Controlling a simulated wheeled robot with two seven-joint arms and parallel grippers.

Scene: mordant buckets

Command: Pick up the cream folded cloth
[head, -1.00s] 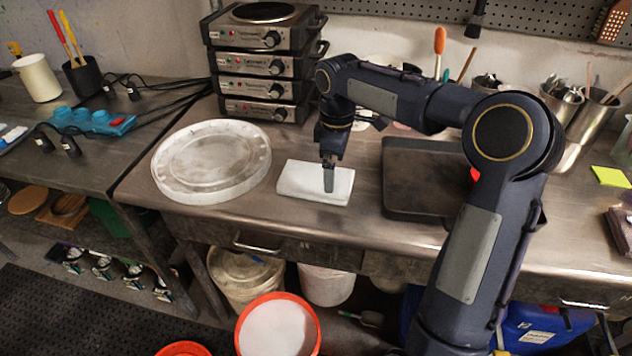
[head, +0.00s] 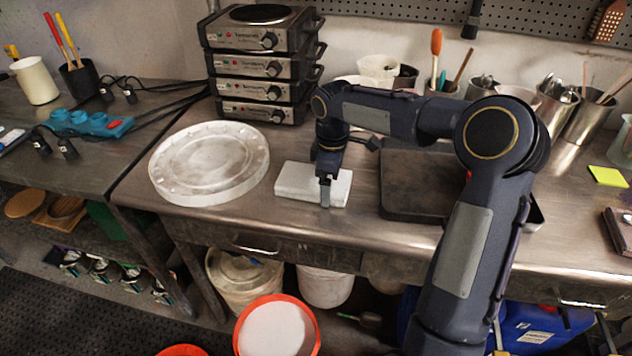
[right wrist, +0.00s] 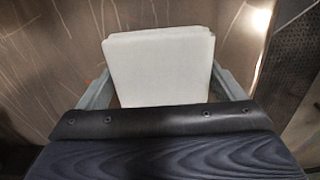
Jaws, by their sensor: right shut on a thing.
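The cream folded cloth (head: 293,180) is a flat, pale rectangular block on the steel bench, between the round white lid and the dark tray. In the head view I see no clear gap under it. My right gripper (head: 325,194) reaches down over its front right part and hides some of it. In the right wrist view the cloth (right wrist: 160,62) fills the space between the two grey fingers of my right gripper (right wrist: 162,88), which are shut on it. My left gripper is not in view.
The round white lid (head: 208,160) lies left of the cloth. A dark tray (head: 415,190) is close on the right. Stacked hotplates (head: 262,65) stand behind. Metal pots (head: 590,122) stand at the back right. An orange-rimmed bucket (head: 277,328) is below the bench edge.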

